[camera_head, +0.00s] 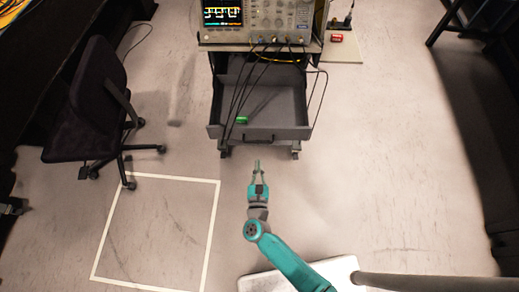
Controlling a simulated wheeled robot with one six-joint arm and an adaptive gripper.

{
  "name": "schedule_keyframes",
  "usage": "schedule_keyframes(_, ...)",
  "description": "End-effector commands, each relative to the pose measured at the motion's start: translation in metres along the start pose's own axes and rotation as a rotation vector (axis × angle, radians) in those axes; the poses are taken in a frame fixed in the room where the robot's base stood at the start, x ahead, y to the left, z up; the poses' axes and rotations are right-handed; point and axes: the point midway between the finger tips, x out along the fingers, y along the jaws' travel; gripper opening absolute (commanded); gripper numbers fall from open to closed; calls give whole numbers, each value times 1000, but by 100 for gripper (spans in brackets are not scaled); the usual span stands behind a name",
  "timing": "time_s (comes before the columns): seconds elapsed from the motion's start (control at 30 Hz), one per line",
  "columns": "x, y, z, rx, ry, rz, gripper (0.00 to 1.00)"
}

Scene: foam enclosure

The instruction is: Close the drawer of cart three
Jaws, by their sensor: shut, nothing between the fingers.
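The cart (202,72) stands at the top middle with an oscilloscope on its top. Its grey drawer (285,131) is pulled out toward me, and a small green object (241,120) lies inside it. Dark cables hang from the oscilloscope down in front of the drawer's inside. My gripper (257,163) is shut and empty. It is in front of the drawer's front panel, a little below it in the picture, and looks apart from it. No label with a cart number can be read.
A black office chair (90,105) stands at the left. A white taped square (155,230) marks the floor below it. The oscilloscope (262,20) sits on the cart. A red object (336,38) lies on a board right of the cart. The floor at the right is clear.

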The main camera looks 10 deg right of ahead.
Motion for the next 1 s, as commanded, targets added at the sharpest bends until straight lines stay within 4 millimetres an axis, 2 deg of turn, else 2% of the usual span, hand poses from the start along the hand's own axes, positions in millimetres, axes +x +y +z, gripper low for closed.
schedule_keyframes(0.6, 106, -1, 2, -4, -3, -2, 0)
schedule_keyframes(0.8, 127, -1, 1, -5, -2, 0, 0)
schedule_keyframes(1.0, 133, -1, 1, -5, -1, 0, 0)
